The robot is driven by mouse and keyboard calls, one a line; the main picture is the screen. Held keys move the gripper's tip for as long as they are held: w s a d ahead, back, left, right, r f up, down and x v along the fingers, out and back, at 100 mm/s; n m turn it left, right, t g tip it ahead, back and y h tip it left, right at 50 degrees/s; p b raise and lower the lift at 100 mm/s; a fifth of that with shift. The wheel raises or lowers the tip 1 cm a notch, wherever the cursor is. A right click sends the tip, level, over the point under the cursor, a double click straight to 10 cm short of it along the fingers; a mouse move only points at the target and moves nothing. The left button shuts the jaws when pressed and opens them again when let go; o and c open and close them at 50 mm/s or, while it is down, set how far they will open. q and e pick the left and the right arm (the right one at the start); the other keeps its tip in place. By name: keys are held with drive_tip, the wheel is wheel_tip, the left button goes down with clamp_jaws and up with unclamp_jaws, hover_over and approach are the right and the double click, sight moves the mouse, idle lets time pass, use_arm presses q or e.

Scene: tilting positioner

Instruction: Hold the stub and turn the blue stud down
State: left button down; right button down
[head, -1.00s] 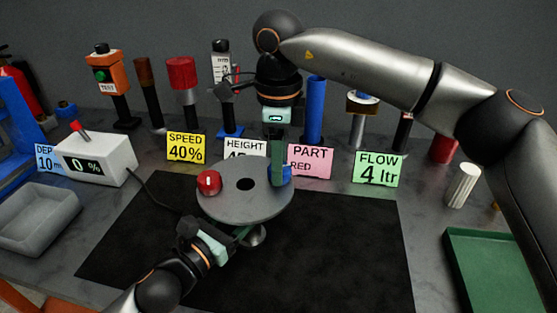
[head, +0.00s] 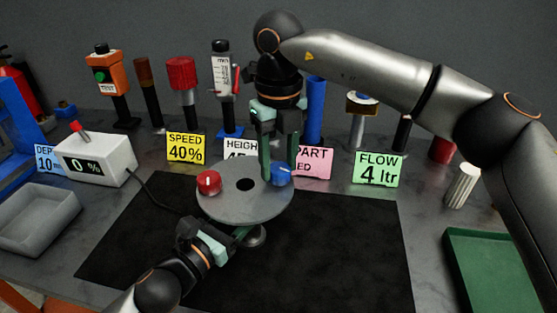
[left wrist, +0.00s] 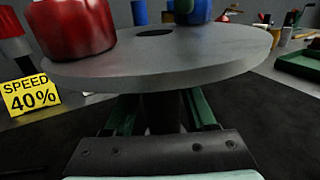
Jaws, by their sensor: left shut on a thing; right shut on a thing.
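A grey round plate (head: 240,203) with a dark centre hole bears a red stud (head: 208,182) on its left and the blue stud (head: 281,176) on its right. My right gripper (head: 280,172) comes straight down from above, with its green fingers on both sides of the blue stud, shut on it. My left gripper (head: 243,236) reaches in from the lower left under the plate. In the left wrist view its green fingers lie on both sides of the dark stub (left wrist: 163,112) below the plate (left wrist: 165,75), shut on it; the plate hides part of the stub.
A white box (head: 92,158) reading 0 % stands at the left, with a cable running towards the plate. A grey tray (head: 40,215) is at the left and a green tray (head: 490,265) at the right. Label cards and several posts stand behind. The black mat (head: 340,245) is mostly clear.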

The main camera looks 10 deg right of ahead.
sight(280, 167)
use_arm(q)
drive_tip(key=shift+f, duration=0.15)
use_arm(e)
drive_tip(key=m, duration=0.4)
drive_tip(key=shift+w+r+m, duration=0.1)
drive_tip(key=shift+r+m, duration=0.1)
drive_tip(key=shift+m, duration=0.1)
drive_tip(key=shift+d+m, duration=0.1)
drive_tip(key=shift+m, duration=2.2)
use_arm(q)
drive_tip(key=shift+f, duration=0.1)
use_arm(e)
drive_tip(key=c, duration=0.8)
unclamp_jaws()
drive_tip(key=o, duration=0.5)
drive_tip(key=shift+f, duration=0.1)
wheel_tip(280, 167, up, 12)
drive_tip(key=shift+r, duration=0.1)
